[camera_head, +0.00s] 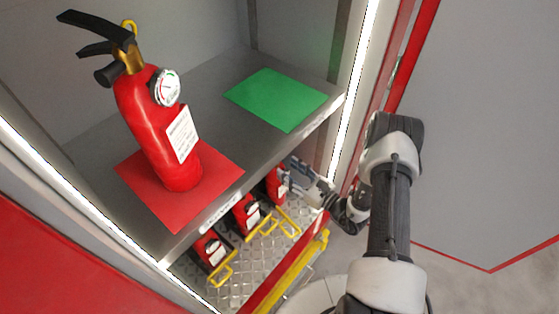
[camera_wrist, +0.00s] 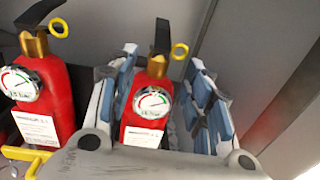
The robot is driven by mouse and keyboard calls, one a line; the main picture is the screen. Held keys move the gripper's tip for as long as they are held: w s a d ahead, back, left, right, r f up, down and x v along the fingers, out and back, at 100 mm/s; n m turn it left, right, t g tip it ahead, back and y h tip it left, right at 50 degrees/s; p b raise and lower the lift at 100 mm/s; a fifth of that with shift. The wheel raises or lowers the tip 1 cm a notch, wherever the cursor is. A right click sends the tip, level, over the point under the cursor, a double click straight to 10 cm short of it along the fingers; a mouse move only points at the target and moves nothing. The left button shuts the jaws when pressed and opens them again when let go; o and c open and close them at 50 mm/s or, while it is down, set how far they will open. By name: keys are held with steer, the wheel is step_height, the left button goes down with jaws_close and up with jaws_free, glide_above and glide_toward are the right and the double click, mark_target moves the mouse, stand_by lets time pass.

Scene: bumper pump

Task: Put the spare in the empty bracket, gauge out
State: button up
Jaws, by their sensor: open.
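A red extinguisher (camera_head: 163,130) stands on a red mat (camera_head: 223,172) on the upper shelf, its gauge facing outward to the right. On the lower deck several smaller-looking red extinguishers stand in a row, including a left one (camera_head: 211,250), a middle one (camera_head: 246,213) and a right one (camera_head: 274,184). My gripper (camera_head: 297,180) is open at the right one. In the wrist view its fingers (camera_wrist: 160,65) stand on either side of an extinguisher (camera_wrist: 142,125) with its gauge facing the camera. Whether they touch it is unclear. I cannot make out an empty bracket.
A green mat (camera_head: 278,98) lies bare on the upper shelf. Yellow bars (camera_head: 285,222) stand before the lower extinguishers. The shelf edge (camera_head: 222,204) overhangs them, and a lit door post (camera_head: 355,90) rises beside my arm. Another extinguisher (camera_wrist: 45,95) is close left in the wrist view.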

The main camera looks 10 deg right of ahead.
steer(key=v, duration=0.4)
steer(key=shift+s+d+p, duration=0.1)
steer(key=shift+s+p, duration=0.15)
steer(key=shift+p, duration=0.05)
